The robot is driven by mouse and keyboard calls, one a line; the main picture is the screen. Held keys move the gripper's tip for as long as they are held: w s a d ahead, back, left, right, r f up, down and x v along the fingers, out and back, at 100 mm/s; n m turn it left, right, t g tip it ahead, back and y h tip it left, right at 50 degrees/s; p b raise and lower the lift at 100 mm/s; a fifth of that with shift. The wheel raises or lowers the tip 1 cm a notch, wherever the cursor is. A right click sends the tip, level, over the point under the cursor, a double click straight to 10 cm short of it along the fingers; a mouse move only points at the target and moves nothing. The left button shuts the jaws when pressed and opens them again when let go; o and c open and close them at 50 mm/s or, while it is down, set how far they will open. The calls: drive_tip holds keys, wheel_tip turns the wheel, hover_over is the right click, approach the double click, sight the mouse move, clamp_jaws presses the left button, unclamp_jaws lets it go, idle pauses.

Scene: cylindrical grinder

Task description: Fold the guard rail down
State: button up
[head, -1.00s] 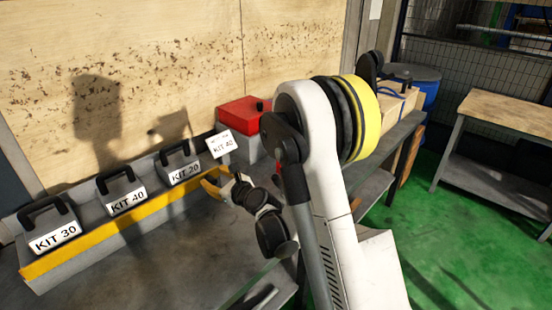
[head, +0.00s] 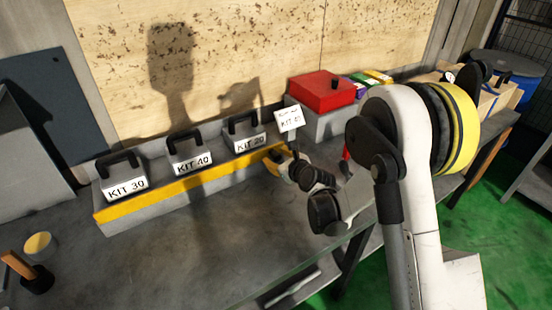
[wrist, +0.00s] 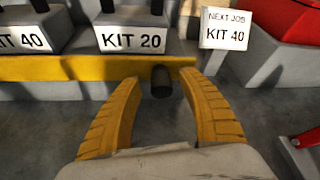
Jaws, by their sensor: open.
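The guard rail is a yellow bar (head: 190,188) standing along the front of the grey kit shelf, before the kits; it also spans the wrist view (wrist: 60,68). A dark round knob (wrist: 161,82) sticks out from the rail in the wrist view. My gripper (wrist: 158,78) is open, its two yellow fingers on either side of the knob, with gaps showing. I cannot tell how deep the knob sits between them. In the head view my gripper (head: 284,164) is at the rail's right end, partly hidden by my arm. Behind the rail stand KIT 30 (head: 122,178), KIT 40 (head: 189,152) and KIT 20 (head: 245,134).
A sign (head: 289,119) reading NEXT JOB KIT 40 stands right of the kits. A red box (head: 322,92) sits behind it. A wooden-handled tool (head: 35,278) is at the lower left. The grey bench top (head: 170,255) before the rail is mostly clear.

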drive_tip(key=shift+w+a+f, duration=0.25)
drive_tip(key=shift+w+a, duration=0.05)
drive_tip(key=shift+w, duration=0.3)
